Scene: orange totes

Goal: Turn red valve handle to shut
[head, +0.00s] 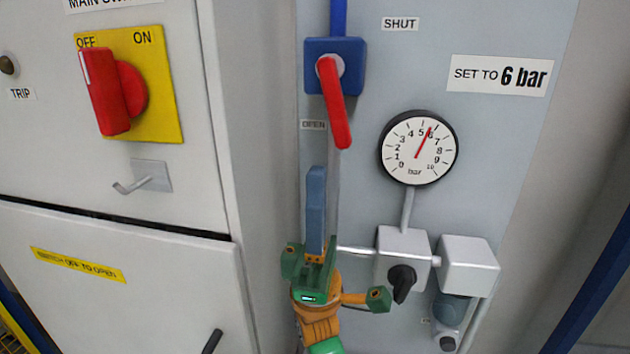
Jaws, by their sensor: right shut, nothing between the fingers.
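The red valve handle (336,110) is on a blue valve body (313,70) high on the grey panel. It points down and slightly right. The SHUT label (400,24) is above right of it, and the OPEN label (313,125) is left of its lower end. My right gripper (316,185) is below the handle, its blue-grey fingers pointing up and closed together. In the picture a gap shows between the fingertips and the handle; the depth between them is hard to tell. My left gripper is not in view.
A pressure gauge (419,148) is right of the handle, its needle near 6. Grey regulator boxes (403,258) with a black knob (402,282) are right of my gripper. A cabinet at left carries a red and yellow main switch (160,90) and a protruding latch (151,177).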

